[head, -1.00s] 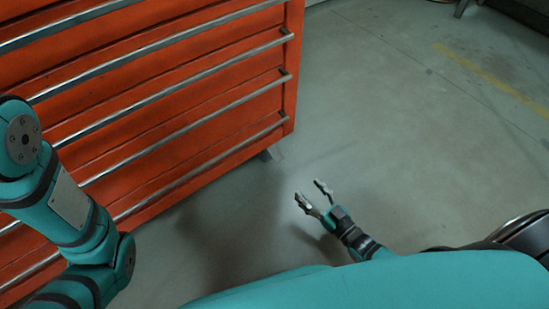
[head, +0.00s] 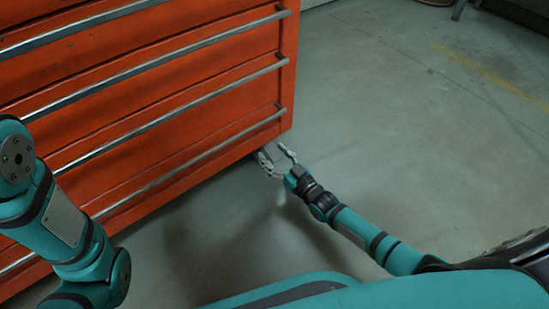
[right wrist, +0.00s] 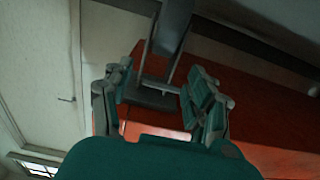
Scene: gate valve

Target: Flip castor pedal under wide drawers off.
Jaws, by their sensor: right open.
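The orange cabinet with wide drawers (head: 190,120) fills the left of the head view. In the right wrist view a dark grey metal piece, apparently the castor and its pedal (right wrist: 172,28), shows ahead of and between my fingers, with the orange cabinet (right wrist: 245,85) behind it. My right gripper (head: 272,155) is open at the cabinet's lower right corner and largely hides the castor in the head view. Its two fingers (right wrist: 158,85) stand either side of the grey piece. I cannot tell whether they touch it. My left gripper is out of view.
Long chrome handles (head: 190,97) jut from the drawer fronts. The grey floor (head: 400,120) right of the cabinet is clear, with a faded yellow line (head: 490,75) further back. My left arm is close to the drawers at the left.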

